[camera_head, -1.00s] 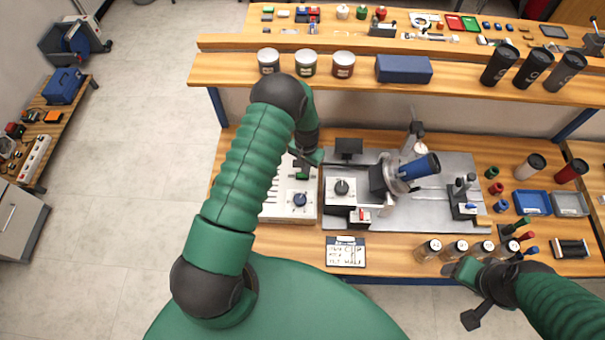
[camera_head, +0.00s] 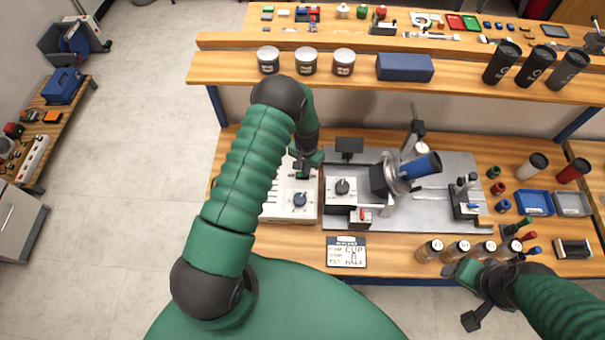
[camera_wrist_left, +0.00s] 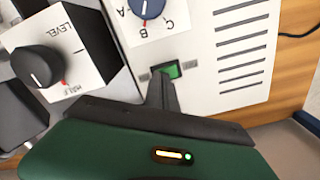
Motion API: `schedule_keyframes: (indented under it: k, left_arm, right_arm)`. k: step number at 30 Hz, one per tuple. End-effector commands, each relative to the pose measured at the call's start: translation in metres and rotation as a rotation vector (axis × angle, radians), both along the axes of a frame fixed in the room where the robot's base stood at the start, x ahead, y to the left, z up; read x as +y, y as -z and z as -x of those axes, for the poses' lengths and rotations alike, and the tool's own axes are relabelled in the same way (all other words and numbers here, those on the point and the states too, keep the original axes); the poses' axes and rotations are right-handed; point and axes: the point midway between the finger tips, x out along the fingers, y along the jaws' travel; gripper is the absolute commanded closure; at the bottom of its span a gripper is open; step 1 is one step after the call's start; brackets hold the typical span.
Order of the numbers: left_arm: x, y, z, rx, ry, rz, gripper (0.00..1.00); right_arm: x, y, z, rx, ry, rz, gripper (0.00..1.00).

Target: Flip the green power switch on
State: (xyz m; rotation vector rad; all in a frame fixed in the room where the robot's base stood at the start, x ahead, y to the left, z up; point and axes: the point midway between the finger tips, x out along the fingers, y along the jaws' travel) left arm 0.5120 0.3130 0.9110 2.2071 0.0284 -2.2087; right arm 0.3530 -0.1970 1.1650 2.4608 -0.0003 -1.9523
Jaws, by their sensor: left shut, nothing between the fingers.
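The green power switch (camera_wrist_left: 171,70) sits in a dark frame on the white control panel (camera_wrist_left: 205,85), seen in the left wrist view. The panel also shows in the head view (camera_head: 276,208). My left gripper (camera_wrist_left: 163,82) is shut and empty, with its fingertips right at the lower edge of the switch, overlapping it in the picture. I cannot tell whether they touch. In the head view my left gripper (camera_head: 303,172) is over the upper part of the panel and hides the switch. My right gripper (camera_head: 455,270) is beside the bottles; its jaws are unclear.
A blue selector knob (camera_wrist_left: 148,6) is near the switch. A white box with a black level knob (camera_wrist_left: 38,66) stands beside the panel. A tilted blue cylinder (camera_head: 420,166) is on the machine to the right. A card (camera_head: 346,252) lies at the front edge. Bottles (camera_head: 457,250) stand at right.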

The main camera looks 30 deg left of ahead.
Motion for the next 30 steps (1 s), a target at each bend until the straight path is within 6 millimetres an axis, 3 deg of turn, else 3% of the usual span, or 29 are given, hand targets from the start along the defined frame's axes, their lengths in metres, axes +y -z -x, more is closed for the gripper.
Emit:
schedule_keyframes:
  k: [11, 30]
  left_arm:
    - [0.000, 0.003, 0.000, 0.001, 0.000, 0.000, 1.00]
    - [0.000, -0.058, 0.000, 0.000, 0.000, 0.000, 1.00]
  right_arm:
    - [0.000, 0.002, 0.000, 0.000, 0.000, 0.000, 0.35]
    - [0.000, -0.037, 0.000, 0.000, 0.000, 0.000, 0.35]
